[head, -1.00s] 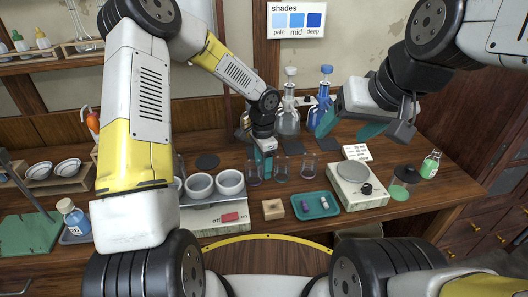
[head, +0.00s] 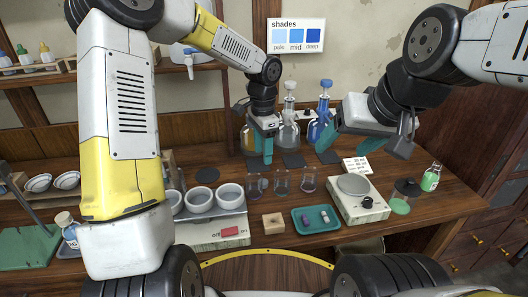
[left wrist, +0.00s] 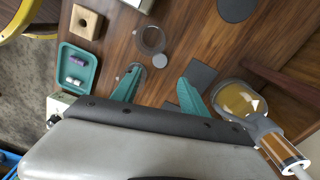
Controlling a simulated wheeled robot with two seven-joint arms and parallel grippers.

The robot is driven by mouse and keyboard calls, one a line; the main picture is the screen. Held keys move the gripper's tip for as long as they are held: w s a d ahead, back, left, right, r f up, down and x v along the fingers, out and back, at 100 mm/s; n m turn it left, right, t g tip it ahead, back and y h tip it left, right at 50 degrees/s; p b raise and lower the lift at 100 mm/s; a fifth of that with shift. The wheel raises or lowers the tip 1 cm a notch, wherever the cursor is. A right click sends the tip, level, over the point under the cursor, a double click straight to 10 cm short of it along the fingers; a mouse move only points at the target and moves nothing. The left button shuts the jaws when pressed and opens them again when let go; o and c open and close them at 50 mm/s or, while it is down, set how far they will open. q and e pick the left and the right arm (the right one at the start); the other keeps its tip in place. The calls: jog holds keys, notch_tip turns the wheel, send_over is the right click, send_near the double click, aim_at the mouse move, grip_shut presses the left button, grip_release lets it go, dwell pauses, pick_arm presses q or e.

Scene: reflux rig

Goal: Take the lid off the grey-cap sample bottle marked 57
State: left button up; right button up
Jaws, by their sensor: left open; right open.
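A small blue bottle (head: 66,222) with a pale cap and a white label stands at the lower left of the head view, partly hidden behind my left arm. I cannot read its number for certain. My left gripper (head: 263,158) is open and empty above the back middle of the table, well to the right of that bottle. In the left wrist view its two teal fingers (left wrist: 158,88) are spread, with nothing between them. My right gripper (head: 353,152) is open and empty above the back of the table, behind the scale.
Several small capped bottles (head: 24,56) stand on the shelf at upper left. Flasks (head: 288,135) stand at the back near my left gripper; an amber flask (left wrist: 238,100) is close to it. Glass beakers (head: 281,182), white bowls (head: 200,200), a teal tray (head: 298,228) and a scale (head: 345,205) crowd the middle.

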pick_arm(q)
jog(key=s+a+r+n+t, duration=0.2)
jog(key=s+a+r+n, duration=0.2)
jog(key=s, duration=0.3)
jog(key=s+a+r+n+t+h, duration=0.1)
jog(key=s+a+r+n+t, duration=0.1)
jog(key=s+a+r+n, duration=0.2)
jog(key=s+a+r+n+t+h, duration=0.1)
jog(key=s+a+r+n, duration=0.3)
jog(key=s+r, duration=0.4)
jog(key=s+t, duration=0.1)
jog(key=s, duration=0.2)
jog(key=shift+s+a+r, duration=0.2)
jog(key=shift+r, duration=0.1)
